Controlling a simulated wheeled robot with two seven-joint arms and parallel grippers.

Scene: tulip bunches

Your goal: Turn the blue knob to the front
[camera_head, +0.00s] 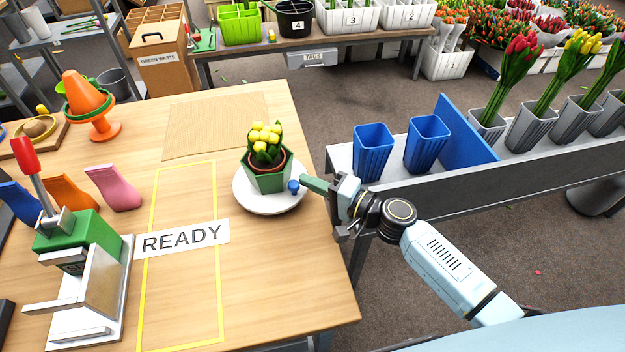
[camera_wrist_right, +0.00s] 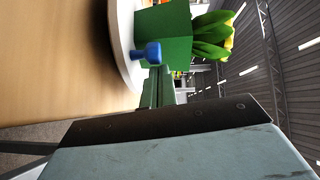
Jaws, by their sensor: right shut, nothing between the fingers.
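The blue knob (camera_head: 293,186) sits on the right part of the rim of a white round turntable plate (camera_head: 262,203) on the wooden table. A green hexagonal pot (camera_head: 270,182) with a yellow-flowered plant stands on the plate. My right gripper (camera_head: 304,181) is shut and empty, with its green fingertips just right of the knob. In the right wrist view the knob (camera_wrist_right: 152,52) shows just beyond the fingers (camera_wrist_right: 158,78); I cannot tell whether they touch it. My left gripper is not in view.
A READY label (camera_head: 182,238) and yellow outline lie left of the plate. A green press with a red handle (camera_head: 75,235) stands at the left. Two blue buckets (camera_head: 373,152) stand on a shelf at right. The table's front middle is clear.

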